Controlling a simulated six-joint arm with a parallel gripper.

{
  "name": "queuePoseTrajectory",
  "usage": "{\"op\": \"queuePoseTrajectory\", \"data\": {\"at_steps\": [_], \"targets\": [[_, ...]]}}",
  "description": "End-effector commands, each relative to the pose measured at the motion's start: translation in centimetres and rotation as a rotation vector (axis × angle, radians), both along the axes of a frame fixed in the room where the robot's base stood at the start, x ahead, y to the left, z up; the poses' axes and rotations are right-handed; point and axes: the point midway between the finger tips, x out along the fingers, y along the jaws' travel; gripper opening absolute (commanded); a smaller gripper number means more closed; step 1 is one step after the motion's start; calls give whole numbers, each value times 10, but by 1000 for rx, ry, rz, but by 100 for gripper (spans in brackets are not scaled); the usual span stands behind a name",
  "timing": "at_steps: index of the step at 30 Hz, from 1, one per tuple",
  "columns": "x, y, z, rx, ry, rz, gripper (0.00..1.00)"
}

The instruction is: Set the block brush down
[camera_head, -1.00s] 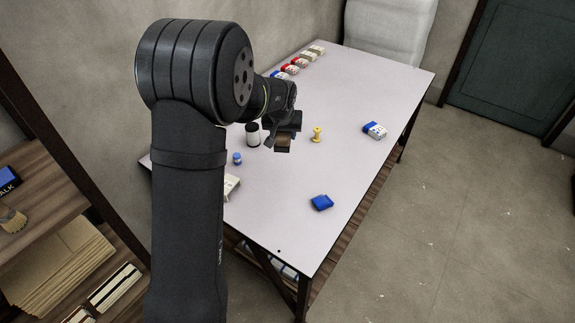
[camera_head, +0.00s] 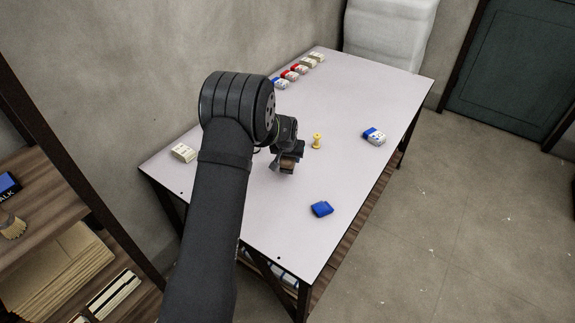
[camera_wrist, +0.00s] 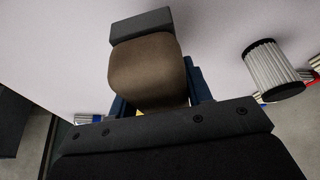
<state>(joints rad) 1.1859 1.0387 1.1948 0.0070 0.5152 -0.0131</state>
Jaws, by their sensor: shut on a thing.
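The block brush (camera_head: 287,161) is a small brown block with a dark grey part. My gripper (camera_head: 289,158) is shut on it, over the middle of the white table (camera_head: 225,205). In the wrist view the brown brush (camera_wrist: 148,72) fills the space between the dark blue fingers of my gripper (camera_wrist: 160,95), and a dark grey slab sits at its far end. I cannot tell whether the brush touches the table or hangs just above it.
A yellow spool (camera_head: 316,141) stands close right of the brush. A blue folded item (camera_head: 321,209) lies toward the front edge, a blue-white pack (camera_head: 374,136) at right, a cream pack (camera_head: 184,153) at left. The wrist view shows a ribbed white cylinder (camera_wrist: 273,72).

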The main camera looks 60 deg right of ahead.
Motion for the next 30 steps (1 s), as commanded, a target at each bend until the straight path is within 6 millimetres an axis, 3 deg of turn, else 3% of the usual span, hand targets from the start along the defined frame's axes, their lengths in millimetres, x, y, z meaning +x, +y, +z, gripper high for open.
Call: {"op": "queuePoseTrajectory", "data": {"at_steps": [5, 13, 24, 25, 28, 30], "targets": [[9, -1, -8, 0, 0, 0, 20], [8, -1, -42, -1, 0, -1, 20], [8, -1, -48, -1, 0, -1, 20], [8, -1, -48, 0, 1, -1, 47], [8, -1, -48, 0, 1, -1, 67], [8, -1, -47, -1, 0, -1, 67]]}}
